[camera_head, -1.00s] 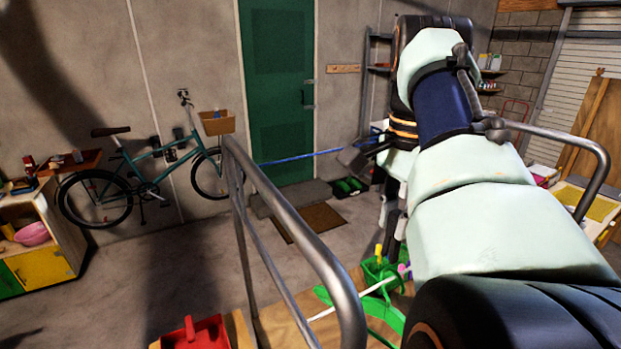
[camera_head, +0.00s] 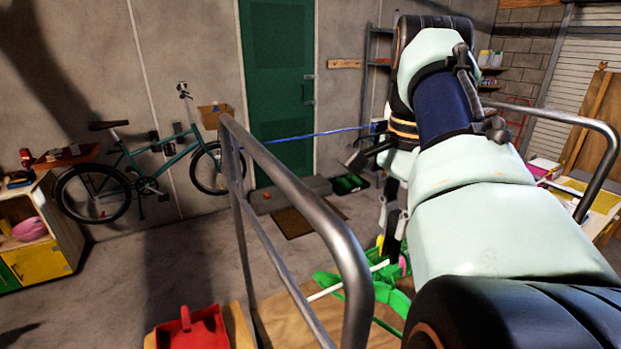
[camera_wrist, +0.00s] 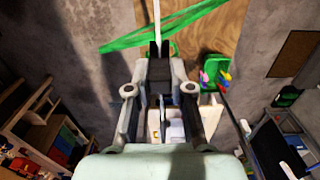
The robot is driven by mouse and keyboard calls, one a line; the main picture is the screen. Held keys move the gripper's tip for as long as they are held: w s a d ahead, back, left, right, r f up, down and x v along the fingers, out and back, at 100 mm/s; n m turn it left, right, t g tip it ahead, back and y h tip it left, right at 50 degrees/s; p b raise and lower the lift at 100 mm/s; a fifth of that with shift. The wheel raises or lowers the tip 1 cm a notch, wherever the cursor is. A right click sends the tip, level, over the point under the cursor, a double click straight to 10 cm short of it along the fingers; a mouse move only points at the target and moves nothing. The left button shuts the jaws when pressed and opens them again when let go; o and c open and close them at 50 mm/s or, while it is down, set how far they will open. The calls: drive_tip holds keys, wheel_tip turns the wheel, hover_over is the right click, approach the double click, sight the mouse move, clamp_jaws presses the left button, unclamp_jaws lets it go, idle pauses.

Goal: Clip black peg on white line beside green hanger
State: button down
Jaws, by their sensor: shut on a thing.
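My gripper (camera_wrist: 159,74) shows in the wrist view, shut on the black peg (camera_wrist: 159,49). The peg's two dark prongs point away from me. The white line (camera_wrist: 157,12) runs up the picture from the peg. I cannot tell whether the prongs are around it or only overlap it in view. The green hanger (camera_wrist: 182,29) slants across just beyond the peg. In the head view the white line (camera_head: 328,292) and green hanger (camera_head: 391,298) show low, partly behind my arm.
A green basket (camera_wrist: 212,62) with coloured pegs hangs right of my gripper in the wrist view. A metal rail (camera_head: 300,200) crosses the head view. A red dustpan (camera_head: 192,330) lies at the lower left. A blue line (camera_head: 310,135) stretches near the green door.

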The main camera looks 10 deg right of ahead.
sight(393, 241)
drive_tip(key=shift+f+b, duration=2.15)
drive_tip(key=shift+f, duration=0.25)
drive_tip(key=c, duration=0.9)
unclamp_jaws()
drive_tip(key=shift+r, duration=0.1)
drive_tip(key=shift+c, duration=0.2)
drive_tip(key=shift+r, duration=0.1)
